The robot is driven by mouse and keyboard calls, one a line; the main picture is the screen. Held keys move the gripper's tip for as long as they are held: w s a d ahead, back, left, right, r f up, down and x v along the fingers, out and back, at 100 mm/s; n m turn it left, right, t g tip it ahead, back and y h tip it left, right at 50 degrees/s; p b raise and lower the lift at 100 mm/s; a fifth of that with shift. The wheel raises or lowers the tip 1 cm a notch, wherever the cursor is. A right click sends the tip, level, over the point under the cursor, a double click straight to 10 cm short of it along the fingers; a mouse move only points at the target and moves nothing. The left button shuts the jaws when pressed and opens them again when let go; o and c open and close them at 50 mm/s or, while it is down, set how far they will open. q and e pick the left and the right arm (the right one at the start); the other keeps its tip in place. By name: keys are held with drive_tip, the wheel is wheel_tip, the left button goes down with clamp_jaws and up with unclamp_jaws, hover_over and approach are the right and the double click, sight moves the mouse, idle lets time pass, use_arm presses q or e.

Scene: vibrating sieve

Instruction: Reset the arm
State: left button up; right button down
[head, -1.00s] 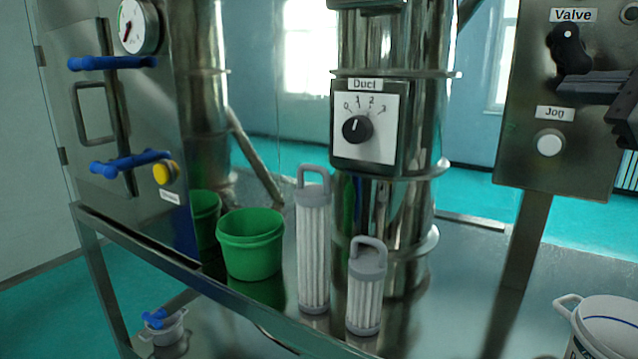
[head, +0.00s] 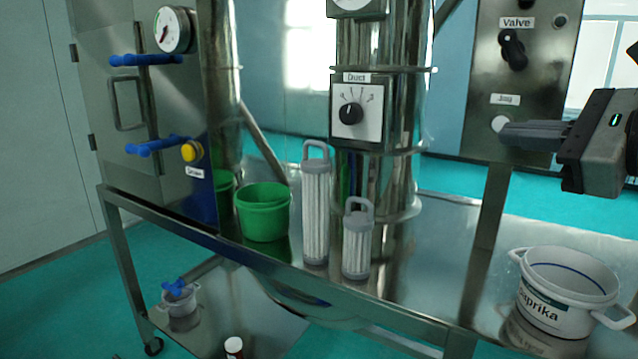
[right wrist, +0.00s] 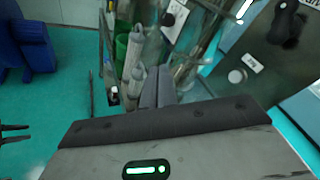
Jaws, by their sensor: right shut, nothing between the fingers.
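My right gripper (head: 507,133) comes in from the right edge in the head view. It is shut and empty, its fingertips in front of the Jog button area of the control panel (head: 483,100); I cannot tell whether it touches. In the right wrist view the shut fingers (right wrist: 157,88) point toward the machine, and the white Jog button (right wrist: 236,76) shows to their right, clear of them. The black Valve knob (head: 513,49) is above on the same panel. My left gripper is not in view in the head view.
The metal table holds a green bucket (head: 263,212), a tall filter (head: 316,205), a short filter (head: 357,240) and a white Paprika pot (head: 568,288). The Duct dial (head: 351,113) is on the column. A cabinet with blue handles (head: 146,60) stands left. A small pot (head: 181,301) sits below.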

drive_tip(key=s+a+f+m+g+y+b, duration=0.35)
drive_tip(key=a+f+m+y, duration=0.6)
drive_tip(key=f, duration=0.55)
wheel_tip(320, 180, down, 16)
drive_tip(key=d+m+t+h+b, duration=0.25)
drive_tip(key=m+t+h, duration=0.65)
drive_tip(key=m, duration=1.3)
drive_tip(key=s+a+f+m+g+h+b, duration=0.1)
drive_tip(key=s+f+m+g, duration=0.2)
drive_tip(key=f, duration=0.6)
drive_tip(key=s+a+f+m+g+h, duration=0.1)
drive_tip(key=s+f+m+g+h, duration=0.1)
drive_tip(key=s+f+m, duration=0.4)
drive_tip(key=s+a+f+m+g+h+b, duration=0.1)
drive_tip(key=s+f+m+g, duration=0.3)
drive_tip(key=f, duration=0.8)
drive_tip(key=shift+s+m+h+b, duration=0.3)
drive_tip(key=shift+s+m+h, duration=0.4)
drive_tip(key=shift+m, duration=0.45)
drive_tip(key=shift+w+d+r, duration=0.1)
drive_tip(key=shift+w+r, duration=0.05)
drive_tip(key=shift+w, duration=0.05)
